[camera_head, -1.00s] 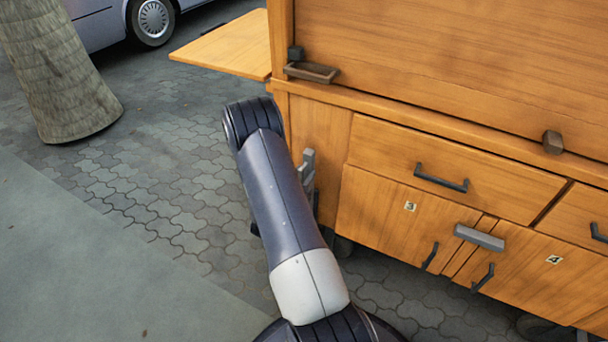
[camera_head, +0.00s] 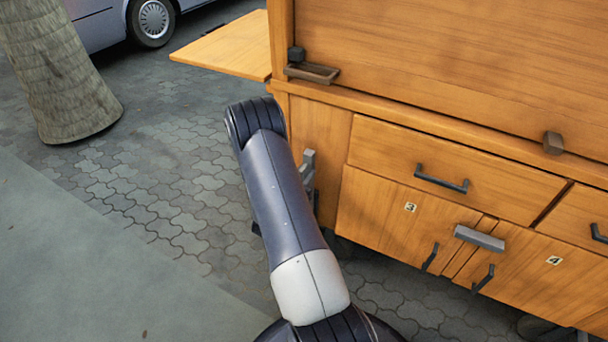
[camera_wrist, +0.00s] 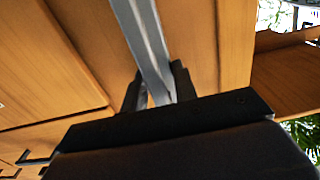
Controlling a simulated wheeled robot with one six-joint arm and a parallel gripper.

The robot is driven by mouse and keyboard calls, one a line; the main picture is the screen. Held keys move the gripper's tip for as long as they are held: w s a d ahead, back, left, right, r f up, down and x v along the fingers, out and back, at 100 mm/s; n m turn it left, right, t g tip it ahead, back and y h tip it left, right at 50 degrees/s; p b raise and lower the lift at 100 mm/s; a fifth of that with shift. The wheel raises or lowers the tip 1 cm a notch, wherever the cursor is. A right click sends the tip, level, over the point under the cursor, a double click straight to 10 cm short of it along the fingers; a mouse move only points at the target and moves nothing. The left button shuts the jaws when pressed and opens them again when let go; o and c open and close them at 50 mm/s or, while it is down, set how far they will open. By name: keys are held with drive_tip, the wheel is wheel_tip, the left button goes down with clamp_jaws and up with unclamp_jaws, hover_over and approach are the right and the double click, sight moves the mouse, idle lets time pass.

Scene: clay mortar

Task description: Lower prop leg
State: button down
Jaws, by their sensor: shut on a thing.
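The prop leg is a grey metal bar (camera_wrist: 142,35) in the wrist view. It runs from the top edge down between the dark fingers of my gripper (camera_wrist: 159,88), which is shut on it. In the head view a grey metal piece (camera_head: 308,166) shows at the cart's left front panel, beside my arm; I cannot tell whether it is the same bar. My fingers are hidden behind my arm in the head view. The lower end of the bar is hidden by my gripper body in the wrist view.
The wooden cart (camera_head: 318,137) fills the right side, with dark drawer handles (camera_head: 441,182) and a grey latch (camera_head: 479,238). A wooden side shelf (camera_head: 232,46) juts out left. A tree trunk (camera_head: 62,75) and a parked car (camera_head: 100,20) stand beyond. Paving at left is clear.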

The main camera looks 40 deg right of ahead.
drive_tip(key=shift+f, duration=0.1)
wheel_tip(320, 180, down, 13)
drive_tip(key=b, duration=1.2)
drive_tip(key=shift+f, duration=0.1)
drive_tip(key=c, duration=1.4)
unclamp_jaws()
drive_tip(key=shift+c, duration=0.2)
drive_tip(key=shift+a, duration=0.1)
drive_tip(key=p+v, duration=0.2)
drive_tip(key=v, duration=0.8)
drive_tip(key=shift+s+a+p, duration=0.15)
drive_tip(key=shift+a+p, duration=0.15)
drive_tip(key=shift+p, duration=0.05)
